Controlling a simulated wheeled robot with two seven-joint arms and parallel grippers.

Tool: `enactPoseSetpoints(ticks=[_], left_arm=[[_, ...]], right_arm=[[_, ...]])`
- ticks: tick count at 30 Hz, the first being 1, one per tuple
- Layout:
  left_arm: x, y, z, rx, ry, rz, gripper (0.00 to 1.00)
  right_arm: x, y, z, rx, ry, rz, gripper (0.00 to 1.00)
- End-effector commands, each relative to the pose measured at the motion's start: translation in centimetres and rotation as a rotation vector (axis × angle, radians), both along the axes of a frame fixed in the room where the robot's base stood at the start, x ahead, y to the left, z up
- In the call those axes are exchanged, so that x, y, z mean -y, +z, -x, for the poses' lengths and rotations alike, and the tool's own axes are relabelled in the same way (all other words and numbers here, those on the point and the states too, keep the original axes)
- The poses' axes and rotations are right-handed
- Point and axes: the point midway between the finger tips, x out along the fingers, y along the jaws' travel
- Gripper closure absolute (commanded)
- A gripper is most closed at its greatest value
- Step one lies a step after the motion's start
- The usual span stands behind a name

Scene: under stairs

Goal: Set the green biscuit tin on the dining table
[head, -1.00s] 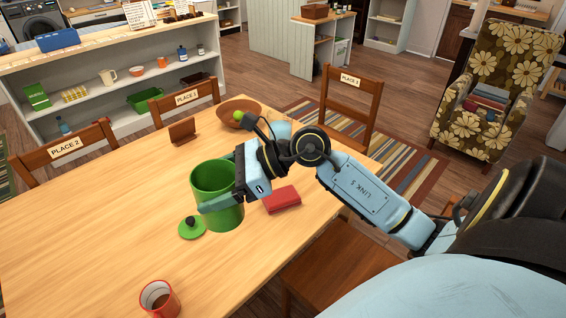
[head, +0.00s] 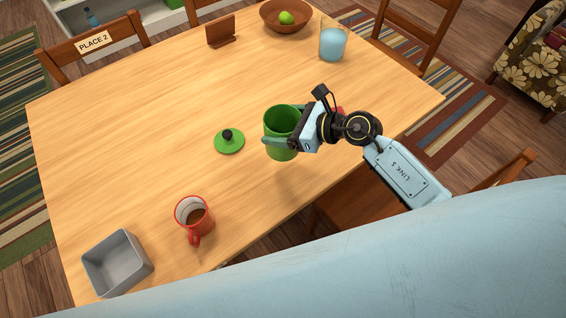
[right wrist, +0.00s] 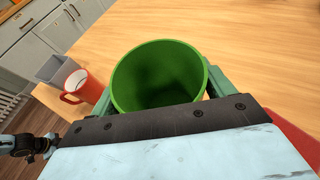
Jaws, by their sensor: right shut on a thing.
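The green biscuit tin (head: 281,120) is a lidless, open-topped cylinder. My right gripper (head: 283,139) is shut on it, with fingers around its sides, and the tin is upright or nearly so over the dining table (head: 130,140). I cannot tell whether its bottom touches the wood. In the right wrist view the tin (right wrist: 160,75) shows its empty-looking dark inside between the fingers. A green lid with a black knob (head: 229,142) lies on the table just left of the tin. My left gripper is not in view.
A red mug (head: 194,216) and a grey box (head: 117,263) stand at the near left. A blue glass (head: 333,43), a wooden bowl (head: 286,16) with green fruit and a brown stand (head: 221,33) are at the back. The table's middle and left are clear.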

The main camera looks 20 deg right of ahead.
Motion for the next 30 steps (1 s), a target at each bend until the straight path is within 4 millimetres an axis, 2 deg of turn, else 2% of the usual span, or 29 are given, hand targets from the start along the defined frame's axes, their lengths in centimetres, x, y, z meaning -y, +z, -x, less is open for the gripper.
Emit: enactPoseSetpoints(ticks=[1, 6, 11, 18, 30], left_arm=[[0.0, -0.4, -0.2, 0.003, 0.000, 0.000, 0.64], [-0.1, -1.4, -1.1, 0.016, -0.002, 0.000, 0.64], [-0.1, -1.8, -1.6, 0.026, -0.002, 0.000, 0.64], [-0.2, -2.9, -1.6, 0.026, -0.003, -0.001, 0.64], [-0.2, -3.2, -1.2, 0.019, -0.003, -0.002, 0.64]], right_arm=[[-0.1, -1.2, 0.0, -0.003, -0.001, 0.000, 0.60], [-0.1, -4.5, 0.0, -0.003, -0.003, -0.001, 0.60], [-0.1, -5.9, 0.0, 0.000, -0.001, 0.000, 0.60], [-0.1, -9.2, 0.0, -0.003, -0.001, -0.001, 0.60], [-0.1, -9.7, 0.0, 0.000, 0.000, 0.001, 0.60]])
